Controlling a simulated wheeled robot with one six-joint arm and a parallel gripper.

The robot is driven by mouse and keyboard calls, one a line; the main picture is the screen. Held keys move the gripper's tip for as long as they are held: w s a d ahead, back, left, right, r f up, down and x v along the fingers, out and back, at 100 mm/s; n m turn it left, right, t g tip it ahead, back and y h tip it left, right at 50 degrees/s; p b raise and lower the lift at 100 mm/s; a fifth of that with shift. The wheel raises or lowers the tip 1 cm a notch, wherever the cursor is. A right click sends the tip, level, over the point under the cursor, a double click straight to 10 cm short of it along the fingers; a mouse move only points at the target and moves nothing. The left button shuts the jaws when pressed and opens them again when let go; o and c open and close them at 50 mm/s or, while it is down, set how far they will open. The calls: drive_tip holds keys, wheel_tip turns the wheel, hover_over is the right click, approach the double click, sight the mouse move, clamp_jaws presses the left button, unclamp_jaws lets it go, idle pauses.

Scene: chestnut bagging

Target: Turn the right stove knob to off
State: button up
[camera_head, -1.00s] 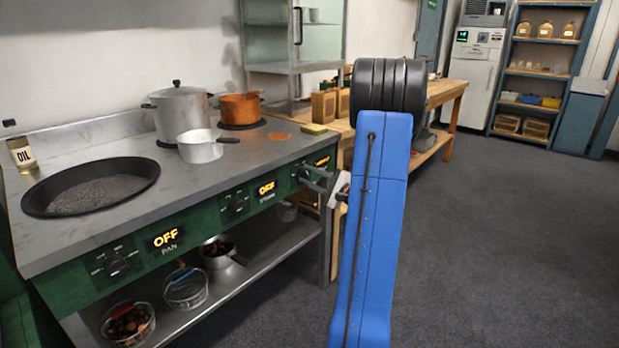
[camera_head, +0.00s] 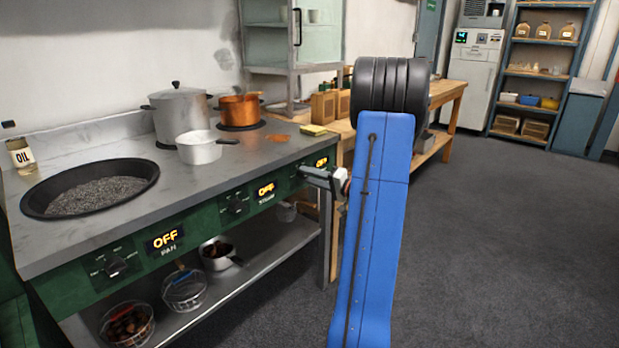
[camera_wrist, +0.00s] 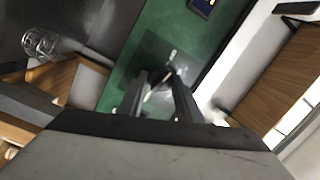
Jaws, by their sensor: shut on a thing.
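The right stove knob sits on the green front panel (camera_head: 215,214), at its right end, and is mostly hidden behind my gripper (camera_head: 308,171). The right display (camera_head: 321,162) above it reads OFF. In the wrist view my gripper's two dark fingers (camera_wrist: 158,92) reach to the green panel and are shut on the knob, of which only small light and dark parts show between the fingertips. The middle knob (camera_head: 236,204) and the left knob (camera_head: 115,265) stand free, and their displays also read OFF.
On the stove top (camera_head: 110,222) stand a pan of grey grit (camera_head: 97,195), a lidded steel pot (camera_head: 182,112), a white saucepan (camera_head: 199,150) and a copper pot (camera_head: 240,108). Baskets and a small pot are on the shelf below. The floor to the right is clear.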

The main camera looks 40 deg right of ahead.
drive_tip(key=shift+n, duration=1.1)
drive_tip(key=o, duration=1)
drive_tip(key=shift+o, duration=0.2)
drive_tip(key=shift+s, duration=0.1)
drive_tip(key=v, duration=1.7)
drive_tip(key=shift+r, duration=0.35)
drive_tip(key=shift+s, duration=0.1)
